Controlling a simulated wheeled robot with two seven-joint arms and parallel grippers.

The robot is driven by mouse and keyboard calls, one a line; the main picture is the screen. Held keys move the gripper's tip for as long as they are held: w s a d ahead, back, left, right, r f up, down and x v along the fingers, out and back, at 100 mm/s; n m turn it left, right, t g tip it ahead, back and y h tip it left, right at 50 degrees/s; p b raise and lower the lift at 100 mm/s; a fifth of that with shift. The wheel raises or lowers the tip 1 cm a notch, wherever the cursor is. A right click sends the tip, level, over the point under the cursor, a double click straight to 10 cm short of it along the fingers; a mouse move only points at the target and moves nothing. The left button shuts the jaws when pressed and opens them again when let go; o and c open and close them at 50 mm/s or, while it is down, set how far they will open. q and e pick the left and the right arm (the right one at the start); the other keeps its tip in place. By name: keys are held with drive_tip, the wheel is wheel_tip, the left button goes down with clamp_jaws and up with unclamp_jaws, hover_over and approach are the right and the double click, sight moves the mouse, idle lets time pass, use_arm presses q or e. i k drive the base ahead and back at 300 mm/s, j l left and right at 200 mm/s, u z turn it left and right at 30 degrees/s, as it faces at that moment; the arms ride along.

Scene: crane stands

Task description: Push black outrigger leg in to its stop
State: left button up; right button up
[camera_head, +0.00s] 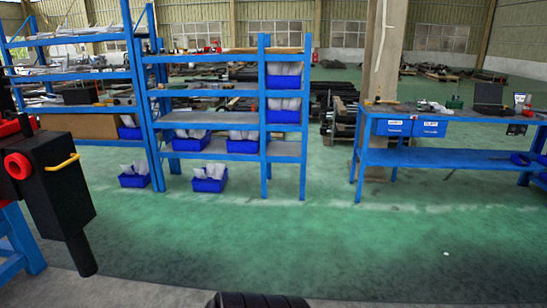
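A black outrigger leg (62,190) hangs at the left edge of the view. It is a black box-shaped block with a round black post (80,254) pointing down from it. A red ring-shaped knob (17,166) and a thin yellow handle (62,163) are on its upper part. Its left side is cut off by the picture edge, so how far it extends cannot be seen. Neither of my grippers can be made out in this view.
A blue stand (18,262) is at the lower left, behind the leg. Blue shelving (302,165) with blue bins and a blue workbench (445,163) stand farther back. The green floor in front is open. A dark ribbed object (258,300) shows at the bottom edge.

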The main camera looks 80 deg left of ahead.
sight(42, 169)
drive_tip(key=u, duration=4)
drive_tip(key=k+l, duration=0.05)
drive_tip(key=l, duration=0.05)
